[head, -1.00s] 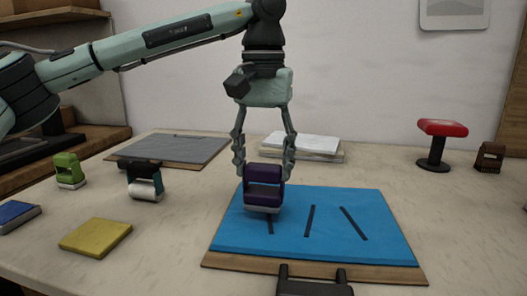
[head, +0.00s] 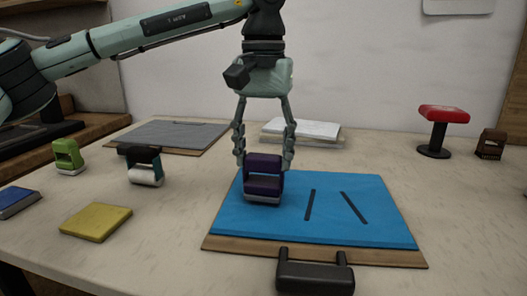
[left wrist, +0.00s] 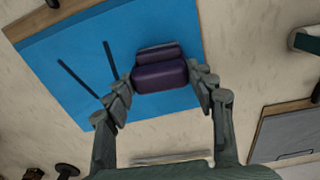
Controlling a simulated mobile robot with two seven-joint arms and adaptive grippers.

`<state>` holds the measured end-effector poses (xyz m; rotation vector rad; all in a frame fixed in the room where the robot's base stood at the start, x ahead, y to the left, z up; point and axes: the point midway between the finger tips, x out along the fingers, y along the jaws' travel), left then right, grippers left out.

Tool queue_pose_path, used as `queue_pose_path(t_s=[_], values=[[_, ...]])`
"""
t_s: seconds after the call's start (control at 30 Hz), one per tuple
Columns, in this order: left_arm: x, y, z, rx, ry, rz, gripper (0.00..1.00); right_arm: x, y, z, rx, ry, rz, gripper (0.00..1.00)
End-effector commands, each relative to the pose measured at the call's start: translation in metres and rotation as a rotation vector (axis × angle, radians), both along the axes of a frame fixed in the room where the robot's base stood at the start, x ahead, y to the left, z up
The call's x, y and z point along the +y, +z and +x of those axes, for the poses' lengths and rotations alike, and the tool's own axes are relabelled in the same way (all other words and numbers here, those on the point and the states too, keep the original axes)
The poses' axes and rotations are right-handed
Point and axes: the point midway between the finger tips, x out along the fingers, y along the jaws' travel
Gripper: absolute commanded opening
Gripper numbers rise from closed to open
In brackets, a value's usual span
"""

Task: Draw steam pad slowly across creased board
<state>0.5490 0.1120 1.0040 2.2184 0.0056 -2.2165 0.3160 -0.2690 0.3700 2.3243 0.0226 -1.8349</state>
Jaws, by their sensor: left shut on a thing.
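The purple steam pad (head: 263,186) has a pale base and is upright on or just above the left part of the blue creased board (head: 330,228); I cannot tell if it touches. It also shows in the left wrist view (left wrist: 160,76). My left gripper (head: 264,163) comes from above and is shut on the pad, a finger on each side. The board under the pad is hidden. My right gripper is not in view.
A black handle-shaped thing (head: 315,275) stands at the board's front edge. To the left are a yellow pad (head: 96,222), a teal-and-black tool (head: 143,166) and a green tool (head: 68,156). A red-topped stand (head: 438,130) is at the back right. The right tabletop is mostly clear.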

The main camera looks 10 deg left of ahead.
Motion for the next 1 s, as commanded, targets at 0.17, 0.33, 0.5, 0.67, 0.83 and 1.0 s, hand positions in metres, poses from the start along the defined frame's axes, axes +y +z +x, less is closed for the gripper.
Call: queue_pose_path(t_s=[0.17, 0.33, 0.5, 0.67, 0.83, 1.0], values=[[0.0, 0.001, 0.0, -0.001, 0.0, -0.001, 0.0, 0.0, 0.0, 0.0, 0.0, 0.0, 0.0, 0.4], [-0.002, 0.001, 0.0, -0.001, -0.001, 0.0, 0.0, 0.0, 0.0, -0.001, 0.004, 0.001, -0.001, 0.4], [-0.009, 0.001, 0.001, -0.001, -0.001, 0.0, 0.0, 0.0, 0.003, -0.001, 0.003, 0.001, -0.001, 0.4], [-0.015, 0.001, 0.001, -0.001, -0.001, 0.0, 0.0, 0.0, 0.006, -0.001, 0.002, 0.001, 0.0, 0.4], [-0.022, 0.002, 0.002, -0.001, -0.001, -0.001, 0.0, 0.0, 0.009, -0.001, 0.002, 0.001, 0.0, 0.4], [-0.029, 0.001, 0.003, -0.001, -0.001, -0.001, 0.0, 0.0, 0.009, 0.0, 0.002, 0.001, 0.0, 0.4]])
